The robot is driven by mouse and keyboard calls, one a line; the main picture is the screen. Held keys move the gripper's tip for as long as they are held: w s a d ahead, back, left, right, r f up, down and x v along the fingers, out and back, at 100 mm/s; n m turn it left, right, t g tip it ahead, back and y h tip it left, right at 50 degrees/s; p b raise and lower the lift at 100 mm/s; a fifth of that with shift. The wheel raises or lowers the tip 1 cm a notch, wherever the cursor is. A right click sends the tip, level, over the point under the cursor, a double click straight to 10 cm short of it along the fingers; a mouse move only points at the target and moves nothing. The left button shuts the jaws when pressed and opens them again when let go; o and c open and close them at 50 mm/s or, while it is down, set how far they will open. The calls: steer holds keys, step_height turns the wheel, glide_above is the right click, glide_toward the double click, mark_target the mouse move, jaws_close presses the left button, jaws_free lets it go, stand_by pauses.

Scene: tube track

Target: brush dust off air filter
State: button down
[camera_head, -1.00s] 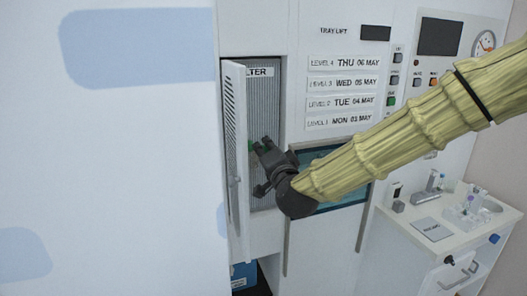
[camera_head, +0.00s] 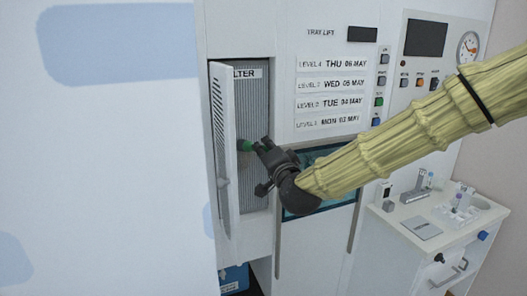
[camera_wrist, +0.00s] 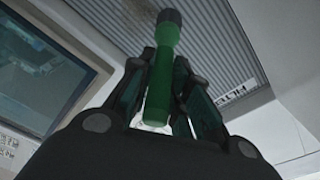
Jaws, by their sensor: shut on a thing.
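The air filter (camera_head: 256,100) is a grey ribbed panel in a recess under a FILTER label. It also shows in the wrist view (camera_wrist: 222,62), with a brownish dusty patch beside the brush tip. My gripper (camera_head: 256,147) is in front of the filter and shut on a green-handled brush (camera_wrist: 162,75). The brush has a dark tip that points at the filter; I cannot tell whether it touches. In the head view the brush's green part (camera_head: 243,145) shows just left of my gripper.
A white vented door (camera_head: 222,150) stands open left of the recess, close to the brush. A dark screen (camera_head: 312,200) lies behind my arm. A white side table (camera_head: 400,215) with small items is at right. A blue box (camera_head: 235,279) sits below.

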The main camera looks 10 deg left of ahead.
steer(key=shift+s+a+f+b, duration=0.3)
steer(key=shift+a+f+b, duration=0.1)
steer(key=shift+f+b, duration=0.3)
steer(key=shift+f, duration=0.1)
steer(key=shift+s+a+f+b, duration=0.25)
steer(key=shift+a+f+b, duration=0.15)
steer(key=shift+f+b, duration=0.2)
steer(key=shift+f, duration=0.15)
steer(key=shift+s+a+f+b, duration=0.25)
steer(key=shift+a+f+b, duration=0.15)
steer(key=shift+f+b, duration=0.15)
steer(key=shift+f, duration=0.15)
steer(key=shift+s+a+f+b, duration=0.25)
steer(key=shift+a+f+b, duration=0.1)
steer(key=shift+f+b, duration=0.2)
